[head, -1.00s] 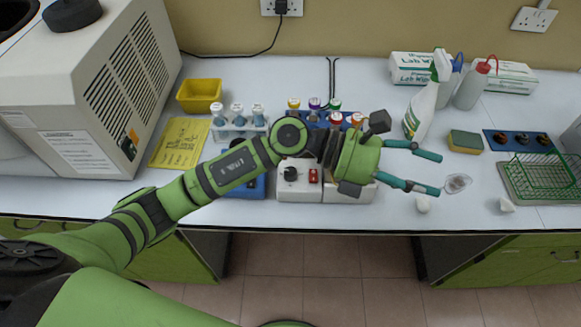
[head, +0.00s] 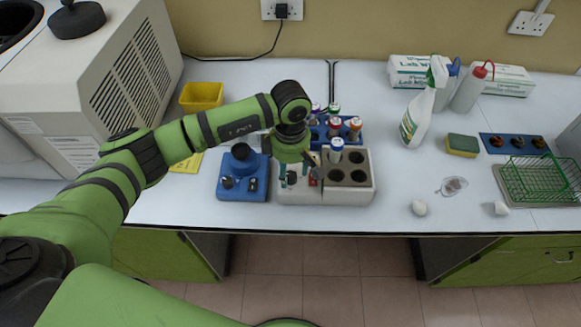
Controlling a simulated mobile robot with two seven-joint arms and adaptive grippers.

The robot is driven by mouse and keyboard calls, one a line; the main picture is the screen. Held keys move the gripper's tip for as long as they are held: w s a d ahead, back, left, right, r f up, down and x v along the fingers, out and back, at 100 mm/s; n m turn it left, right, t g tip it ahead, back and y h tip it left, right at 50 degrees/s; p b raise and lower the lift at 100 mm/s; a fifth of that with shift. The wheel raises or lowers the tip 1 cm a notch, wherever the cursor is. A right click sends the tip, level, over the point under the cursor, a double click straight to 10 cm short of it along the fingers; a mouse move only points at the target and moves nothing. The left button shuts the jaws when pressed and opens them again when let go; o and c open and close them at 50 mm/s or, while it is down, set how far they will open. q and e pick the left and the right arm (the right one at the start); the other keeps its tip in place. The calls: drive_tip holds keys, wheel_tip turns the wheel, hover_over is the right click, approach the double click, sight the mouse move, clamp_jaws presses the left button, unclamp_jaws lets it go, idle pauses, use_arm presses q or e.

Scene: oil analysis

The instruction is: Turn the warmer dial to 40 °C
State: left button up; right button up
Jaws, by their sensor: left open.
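The warmer (head: 362,197) is a white block near the table's front edge, with dark round wells on its right part. My right gripper is not in view.
A blue device (head: 230,192) with a black top stands just left of the warmer. A blue rack (head: 354,138) of capped tubes is behind it. A spray bottle (head: 416,118), sponge (head: 462,145) and green wire basket (head: 540,180) are at right.

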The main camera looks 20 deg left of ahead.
use_arm(q)
drive_tip(key=shift+f, duration=0.8)
clamp_jaws()
drive_tip(key=shift+f+m+b, duration=0.15)
drive_tip(key=shift+m+b, duration=0.15)
drive_tip(key=shift+b, duration=0.2)
drive_tip(key=m+b, duration=0.7)
drive_tip(key=b, duration=0.6)
drive_tip(key=shift+f, duration=0.15)
drive_tip(key=m+b, duration=0.2)
drive_tip(key=shift+r+b, duration=0.2)
drive_tip(key=shift+b, duration=0.15)
drive_tip(key=shift+r+m, duration=0.1)
drive_tip(key=shift+m, duration=0.2)
